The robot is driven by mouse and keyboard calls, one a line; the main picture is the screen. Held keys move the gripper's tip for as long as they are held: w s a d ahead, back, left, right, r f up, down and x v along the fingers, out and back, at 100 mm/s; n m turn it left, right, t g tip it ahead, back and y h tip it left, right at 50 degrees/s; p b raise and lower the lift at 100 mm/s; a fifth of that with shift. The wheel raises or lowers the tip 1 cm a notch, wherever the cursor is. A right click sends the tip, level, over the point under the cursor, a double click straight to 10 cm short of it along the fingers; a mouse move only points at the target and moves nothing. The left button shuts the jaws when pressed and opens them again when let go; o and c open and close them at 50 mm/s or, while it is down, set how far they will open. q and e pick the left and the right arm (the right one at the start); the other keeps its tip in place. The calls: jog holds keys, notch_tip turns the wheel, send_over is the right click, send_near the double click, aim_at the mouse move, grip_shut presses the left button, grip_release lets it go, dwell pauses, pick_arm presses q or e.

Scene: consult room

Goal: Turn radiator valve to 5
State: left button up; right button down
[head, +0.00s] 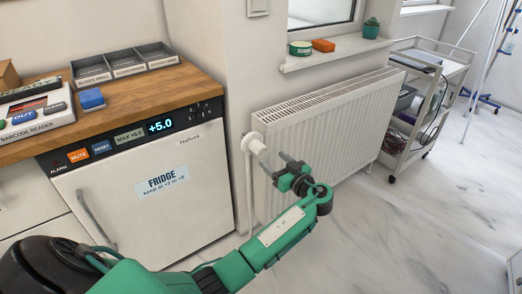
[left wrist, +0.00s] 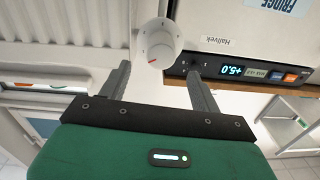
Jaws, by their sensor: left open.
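The white radiator valve (head: 253,143) sits at the upper left end of the white radiator (head: 330,135) in the head view. In the left wrist view the valve (left wrist: 157,40) is a round white knob with a short red mark near its lower edge and small marks on its face, too small to read. My left gripper (head: 275,157) is open and empty, just in front of the valve. In the left wrist view the knob lies just beyond and between its two fingertips (left wrist: 158,68), with no clear contact. My right gripper is not in view.
The fridge (head: 150,185) with its lit display stands close left of the valve, under a wooden counter (head: 130,100). A windowsill (head: 330,56) with a small plant (head: 371,28) is above the radiator. A trolley (head: 425,95) stands right; the floor in front is clear.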

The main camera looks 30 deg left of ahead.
aim_at(263, 152)
pick_arm(q)
jog(key=x, duration=0.8)
jog(key=shift+w+a, duration=0.1)
jog(key=shift+a, duration=0.05)
jog(key=shift+f, duration=0.1)
jog(key=c, duration=1)
